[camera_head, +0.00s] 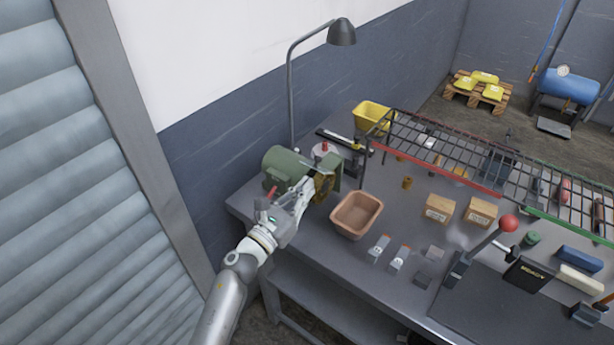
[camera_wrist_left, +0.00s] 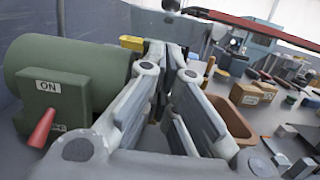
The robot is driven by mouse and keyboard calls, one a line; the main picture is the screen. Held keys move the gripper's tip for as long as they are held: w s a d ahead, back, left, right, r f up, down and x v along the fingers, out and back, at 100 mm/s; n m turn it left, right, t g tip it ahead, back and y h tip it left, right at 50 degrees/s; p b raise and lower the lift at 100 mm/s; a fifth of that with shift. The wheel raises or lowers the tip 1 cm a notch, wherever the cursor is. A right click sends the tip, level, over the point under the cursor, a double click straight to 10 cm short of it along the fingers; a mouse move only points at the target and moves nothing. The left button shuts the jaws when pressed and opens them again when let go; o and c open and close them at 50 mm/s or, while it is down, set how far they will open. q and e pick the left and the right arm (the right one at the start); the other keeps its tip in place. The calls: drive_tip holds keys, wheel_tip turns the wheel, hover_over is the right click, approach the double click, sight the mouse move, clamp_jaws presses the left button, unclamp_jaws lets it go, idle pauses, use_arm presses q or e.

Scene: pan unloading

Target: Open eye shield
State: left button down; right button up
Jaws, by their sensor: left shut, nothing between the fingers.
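A green bench grinder (camera_head: 284,164) stands at the left end of the workbench. Its green motor housing (camera_wrist_left: 85,75) fills the left of the left wrist view, with an ON label and a red lever (camera_wrist_left: 42,128). A yellowish wheel part (camera_head: 326,184) shows at the grinder's right side. I cannot clearly make out the eye shield; the gripper covers part of that side. My left gripper (camera_head: 305,186) is shut and empty, its fingertips close beside the grinder's front right side. In the left wrist view the fingers (camera_wrist_left: 166,48) point past the housing. I cannot tell whether they touch anything.
A brown bin (camera_head: 357,214) stands just right of the gripper on the workbench (camera_head: 330,260). A lamp (camera_head: 341,33) rises behind the grinder. A yellow bin (camera_head: 371,115) and a wire rack (camera_head: 450,150) are farther back. Small boxes (camera_head: 439,208) and a red-knobbed lever (camera_head: 508,223) lie rightward.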

sight(316, 162)
use_arm(q)
drive_tip(key=shift+w+d+r+p, duration=0.3)
drive_tip(key=shift+w+r+p, duration=0.15)
drive_tip(key=shift+r, duration=0.35)
drive_tip(key=shift+r, duration=0.6)
drive_tip(key=shift+w+d+r+b, duration=0.1)
drive_tip(key=shift+w+r+b, duration=0.05)
drive_tip(key=shift+r, duration=0.4)
drive_tip(key=shift+w+d+r+b, duration=0.1)
drive_tip(key=shift+r+b, duration=0.05)
drive_tip(key=shift+r, duration=0.4)
drive_tip(key=shift+w+r, duration=0.1)
drive_tip(key=shift+r, duration=0.05)
idle(1.3)
